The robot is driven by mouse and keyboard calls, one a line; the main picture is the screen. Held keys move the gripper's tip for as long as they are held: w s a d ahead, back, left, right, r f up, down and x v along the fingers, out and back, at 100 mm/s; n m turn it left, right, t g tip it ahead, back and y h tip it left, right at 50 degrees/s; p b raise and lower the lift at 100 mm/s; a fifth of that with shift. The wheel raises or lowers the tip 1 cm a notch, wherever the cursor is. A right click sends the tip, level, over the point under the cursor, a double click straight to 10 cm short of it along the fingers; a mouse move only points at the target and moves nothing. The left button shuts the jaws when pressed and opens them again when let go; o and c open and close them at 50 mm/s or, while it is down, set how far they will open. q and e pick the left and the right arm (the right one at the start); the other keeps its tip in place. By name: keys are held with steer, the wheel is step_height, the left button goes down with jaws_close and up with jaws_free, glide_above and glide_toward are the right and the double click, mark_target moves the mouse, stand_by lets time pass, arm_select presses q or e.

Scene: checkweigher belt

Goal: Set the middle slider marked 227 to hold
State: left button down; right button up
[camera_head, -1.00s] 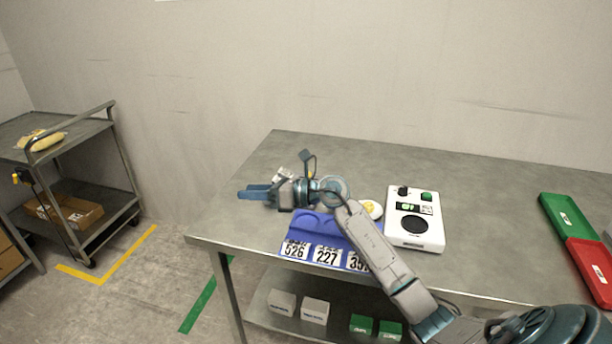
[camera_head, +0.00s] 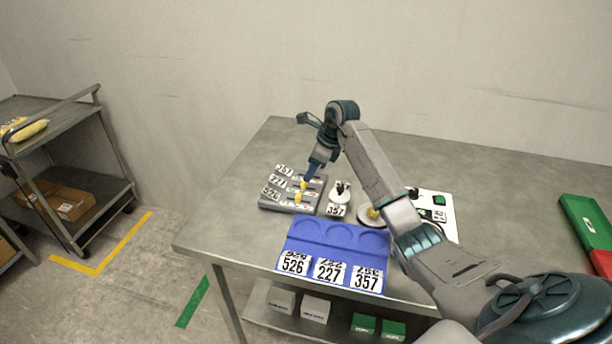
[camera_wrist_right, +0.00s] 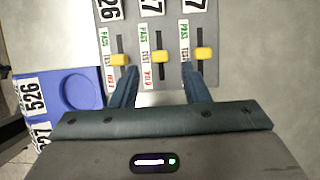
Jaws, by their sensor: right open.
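The grey slider box (camera_head: 289,208) lies at the table's left, with labels 526, 227 and 357 from near to far. In the right wrist view, the middle slider's yellow knob (camera_wrist_right: 158,57) is level with the middle word, TEST, between green PASS and red HOLD. The left knob (camera_wrist_right: 120,59) and right knob (camera_wrist_right: 204,54) stand at about the same height. My right gripper (camera_head: 305,180) points down at the box. Its fingers (camera_wrist_right: 160,86) are open, apart on either side of the middle slider's line, holding nothing. My left gripper is not in view.
A blue tray (camera_head: 337,258) with round recesses and number cards lies in front. Green (camera_head: 585,222) and red trays are far right.

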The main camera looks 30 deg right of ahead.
mark_target(304, 185)
steer(key=shift+p+x, duration=0.4)
steer(key=shift+x, duration=2)
